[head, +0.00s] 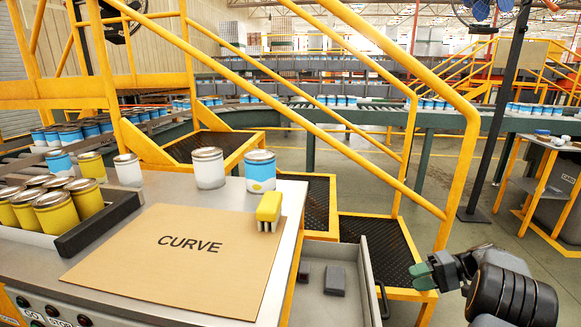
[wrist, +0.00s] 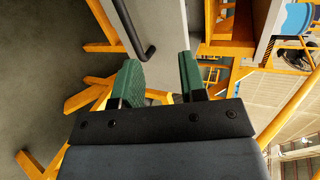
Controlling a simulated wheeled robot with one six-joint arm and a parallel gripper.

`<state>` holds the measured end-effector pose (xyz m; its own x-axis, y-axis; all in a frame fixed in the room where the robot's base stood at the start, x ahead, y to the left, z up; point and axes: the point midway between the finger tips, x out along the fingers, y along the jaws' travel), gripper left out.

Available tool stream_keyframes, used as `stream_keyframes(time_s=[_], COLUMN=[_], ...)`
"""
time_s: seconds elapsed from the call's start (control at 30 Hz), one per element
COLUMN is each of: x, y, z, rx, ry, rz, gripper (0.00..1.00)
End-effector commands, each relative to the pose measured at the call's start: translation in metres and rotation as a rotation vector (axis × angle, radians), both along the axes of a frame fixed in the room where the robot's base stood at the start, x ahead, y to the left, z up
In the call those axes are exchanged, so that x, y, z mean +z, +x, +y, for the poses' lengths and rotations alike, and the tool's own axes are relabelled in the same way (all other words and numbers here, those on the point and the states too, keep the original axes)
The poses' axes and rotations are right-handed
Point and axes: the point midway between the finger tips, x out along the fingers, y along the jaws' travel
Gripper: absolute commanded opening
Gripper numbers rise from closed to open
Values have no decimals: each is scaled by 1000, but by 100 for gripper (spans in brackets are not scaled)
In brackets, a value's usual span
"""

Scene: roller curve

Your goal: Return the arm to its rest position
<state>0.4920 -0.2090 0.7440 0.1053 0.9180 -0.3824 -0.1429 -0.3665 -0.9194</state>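My arm is at the lower right of the head view, out to the right of the counter. My gripper (head: 424,274) points left there and holds nothing. In the wrist view my gripper (wrist: 160,78) shows two green fingers standing apart with an empty gap between them. A grey open drawer (head: 368,285) juts from the counter, left of my gripper and apart from it. Its dark handle (wrist: 148,52) shows beyond the fingers in the wrist view.
The counter holds a cardboard sheet marked CURVE (head: 120,268), a yellow brush (head: 268,208), several cans and a dark tray (head: 98,235) of yellow cans. Dark blocks (head: 335,279) lie in the drawer. A yellow railing (head: 463,190) rises behind my gripper. Open floor (head: 490,235) lies beyond.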

Motion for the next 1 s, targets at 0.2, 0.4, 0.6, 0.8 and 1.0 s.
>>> stream_keyframes(time_s=[0.2, 0.4, 0.6, 0.8, 1.0], x=[102, 167, 220, 257, 276], y=[-19, -58, -108, -151, -177], z=[83, 141, 180, 200, 209], rx=[63, 85, 78, 53, 27], ry=[-298, -582, -843, -1041, -1146], rz=[117, 137, 67, -69, -195], gripper=[39, 39, 39, 39, 39])
